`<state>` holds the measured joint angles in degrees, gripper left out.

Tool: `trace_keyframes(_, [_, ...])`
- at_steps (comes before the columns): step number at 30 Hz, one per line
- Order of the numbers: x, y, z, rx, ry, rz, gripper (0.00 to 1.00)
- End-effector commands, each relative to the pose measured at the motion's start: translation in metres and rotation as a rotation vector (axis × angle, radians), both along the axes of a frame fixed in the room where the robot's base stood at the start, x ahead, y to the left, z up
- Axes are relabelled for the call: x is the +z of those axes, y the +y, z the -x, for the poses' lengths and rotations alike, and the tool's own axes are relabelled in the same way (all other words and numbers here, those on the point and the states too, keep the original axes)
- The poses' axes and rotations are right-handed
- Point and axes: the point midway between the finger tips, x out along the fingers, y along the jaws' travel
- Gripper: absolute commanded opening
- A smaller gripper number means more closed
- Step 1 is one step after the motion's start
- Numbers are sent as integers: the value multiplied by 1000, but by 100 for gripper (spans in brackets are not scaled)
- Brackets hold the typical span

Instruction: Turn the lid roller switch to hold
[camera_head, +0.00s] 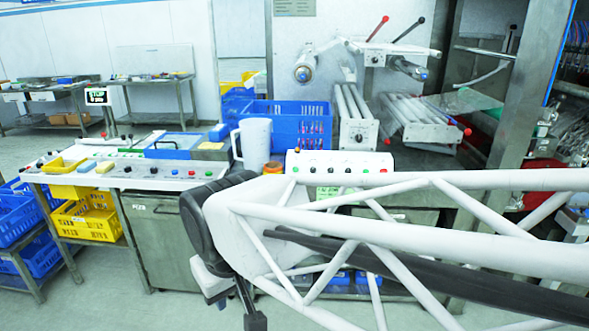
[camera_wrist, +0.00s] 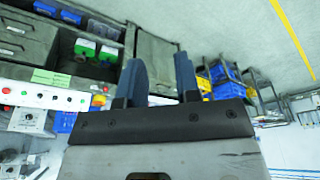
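I cannot tell which control is the lid roller switch; no label is readable. A white panel (camera_head: 340,163) with a row of coloured buttons and knobs stands at the centre of the head view, partly behind my arm. In the tilted wrist view the panel (camera_wrist: 50,97) lies at the left. A white roller unit (camera_head: 357,130) with a dark knob stands behind it in the head view. My gripper (camera_wrist: 160,82) points past the panels toward the cabinet and floor. Its two blue-grey fingers are apart, with nothing between them. It touches no switch.
A long control panel (camera_head: 130,170) with many knobs runs left. Yellow crates (camera_head: 88,218) sit at lower left. The floor (camera_head: 105,300) in front is clear.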

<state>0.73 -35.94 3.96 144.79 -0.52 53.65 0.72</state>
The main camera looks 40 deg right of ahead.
Motion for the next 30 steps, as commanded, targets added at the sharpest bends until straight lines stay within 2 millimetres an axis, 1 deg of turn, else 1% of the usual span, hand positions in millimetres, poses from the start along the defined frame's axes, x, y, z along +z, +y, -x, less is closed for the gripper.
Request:
trace_keyframes(5, [5, -7, -20, -6, -15, -1, 37])
trace_keyframes(8, [10, -14, -39, -11, -31, -1, 37])
trace_keyframes(14, [20, -38, -89, -22, -75, 2, 37])
trace_keyframes(18, [25, -60, -126, -32, -109, 9, 37])
trace_keyframes(23, [29, -89, -167, -45, -148, 21, 37])
trace_keyframes(30, [30, -141, -225, -66, -202, 47, 37])
